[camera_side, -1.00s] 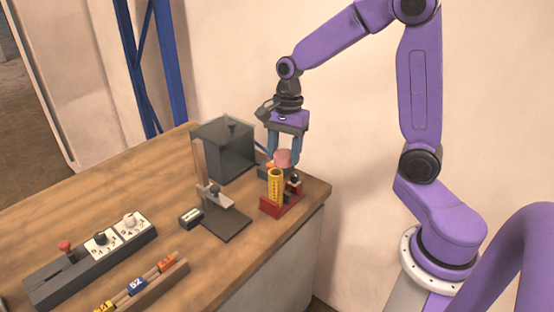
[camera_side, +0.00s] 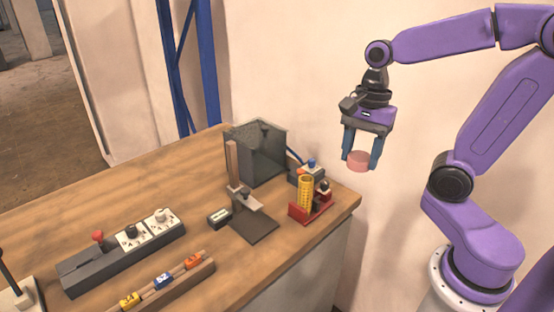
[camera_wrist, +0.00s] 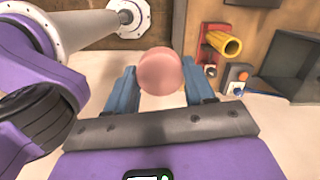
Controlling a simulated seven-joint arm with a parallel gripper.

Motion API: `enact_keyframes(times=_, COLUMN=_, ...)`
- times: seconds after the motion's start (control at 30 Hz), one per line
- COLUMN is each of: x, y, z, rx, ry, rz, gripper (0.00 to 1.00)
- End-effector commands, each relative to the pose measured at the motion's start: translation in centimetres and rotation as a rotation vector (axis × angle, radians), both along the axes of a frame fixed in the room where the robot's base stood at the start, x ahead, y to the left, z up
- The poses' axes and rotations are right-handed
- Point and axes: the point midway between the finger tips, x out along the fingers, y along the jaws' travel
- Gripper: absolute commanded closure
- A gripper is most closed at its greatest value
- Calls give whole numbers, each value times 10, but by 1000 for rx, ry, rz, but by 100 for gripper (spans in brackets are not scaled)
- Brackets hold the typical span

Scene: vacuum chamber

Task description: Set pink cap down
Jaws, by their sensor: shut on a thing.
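The pink cap (camera_side: 358,161) is between the two blue fingers of my gripper (camera_side: 361,157), which is shut on it. It hangs in the air, beyond the right end of the table (camera_side: 120,184) in the side view. In the wrist view the round pink face of the cap (camera_wrist: 158,71) shows between the fingertips, with pale floor behind it. A yellow tube (camera_side: 306,192) stands upright in a red holder (camera_side: 322,209) near the table's right edge, left of and apart from the cap.
A dark translucent box (camera_side: 258,150), a stand with a wooden upright (camera_side: 232,165), and a small unit with a blue knob (camera_side: 311,164) are near the red holder. A switch panel (camera_side: 120,255) and a rack with numbered tags (camera_side: 185,278) are at the front left. Bare wood lies at the back left.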

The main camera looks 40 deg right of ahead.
Motion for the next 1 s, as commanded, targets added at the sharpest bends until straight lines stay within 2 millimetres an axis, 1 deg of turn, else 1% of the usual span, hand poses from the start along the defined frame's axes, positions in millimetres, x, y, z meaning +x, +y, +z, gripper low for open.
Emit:
enact_keyframes(times=0.17, x=0, y=1, z=0, rx=0, ry=1, rz=1, gripper=80)
enact_keyframes(times=0.23, x=2, y=4, z=-2, rx=1, ry=2, rz=2, gripper=80)
enact_keyframes(times=0.37, x=8, y=18, z=-11, rx=3, ry=4, rz=6, gripper=80)
enact_keyframes(times=0.53, x=19, y=50, z=-32, rx=6, ry=7, rz=11, gripper=80)
enact_keyframes(times=0.7, x=25, y=85, z=-54, rx=8, ry=7, rz=11, gripper=80)
enact_keyframes(times=0.9, x=23, y=124, z=-79, rx=6, ry=7, rz=10, gripper=80)
enact_keyframes(times=1.0, x=20, y=140, z=-90, rx=3, ry=6, rz=9, gripper=80)
